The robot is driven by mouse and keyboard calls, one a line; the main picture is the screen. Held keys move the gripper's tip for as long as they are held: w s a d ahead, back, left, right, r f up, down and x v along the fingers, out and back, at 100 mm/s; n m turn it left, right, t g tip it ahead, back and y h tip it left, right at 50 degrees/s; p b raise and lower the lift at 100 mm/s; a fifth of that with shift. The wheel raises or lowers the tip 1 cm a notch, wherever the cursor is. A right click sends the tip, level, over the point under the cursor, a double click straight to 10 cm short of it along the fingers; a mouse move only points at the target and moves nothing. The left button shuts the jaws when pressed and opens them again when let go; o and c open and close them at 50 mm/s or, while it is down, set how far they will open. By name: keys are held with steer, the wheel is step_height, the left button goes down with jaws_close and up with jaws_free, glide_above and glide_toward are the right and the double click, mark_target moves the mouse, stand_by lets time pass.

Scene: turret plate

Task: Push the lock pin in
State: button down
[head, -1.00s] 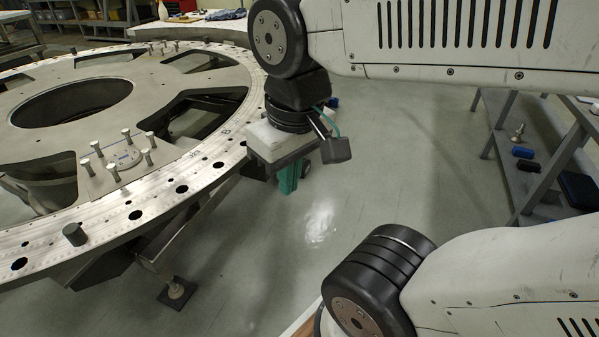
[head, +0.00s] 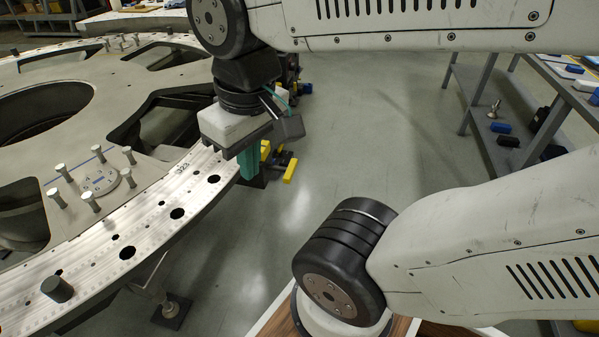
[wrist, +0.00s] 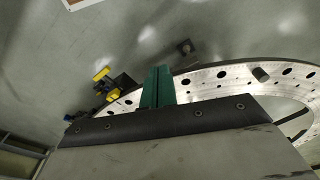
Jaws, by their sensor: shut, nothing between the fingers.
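The turret plate's pale metal ring (head: 150,222) is at the left of the head view and along the right of the wrist view (wrist: 205,82). A dark grey cylindrical pin (head: 57,289), which looks like the lock pin, stands upright from the ring at lower left. It also shows in the wrist view (wrist: 261,74), to the right of my fingers. How deep it sits cannot be told. My gripper (head: 250,172) has green fingers, shut and empty, pointing down by the ring's outer edge, well away from the pin. The fingers also show in the wrist view (wrist: 158,86).
Several small posts (head: 98,153) stand on an inner plate of the turret. A yellow and black item (head: 290,172) is just beyond my gripper. A grey shelf bench (head: 480,85) stands at the right. Open floor (head: 340,130) lies between.

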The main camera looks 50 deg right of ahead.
steer(key=w+d+f+m+y, duration=0.5)
steer(key=d+f+m+y, duration=0.1)
steer(key=d+m, duration=0.15)
steer(key=w+d+f+m+y, duration=0.5)
steer(key=d+f+m, duration=0.1)
steer(key=d+m, duration=0.15)
steer(key=s+d+f+m+t+h, duration=0.2)
steer(key=s+d+f+m+t, duration=0.3)
steer(key=d+f, duration=0.5)
steer(key=s+d+f+m+t+h, duration=0.2)
steer(key=s+d+f+m+t, duration=0.4)
steer(key=d+f+m+t, duration=0.4)
steer(key=shift+d+m, duration=0.55)
steer(key=shift+m, duration=0.25)
steer(key=shift+w, duration=0.1)
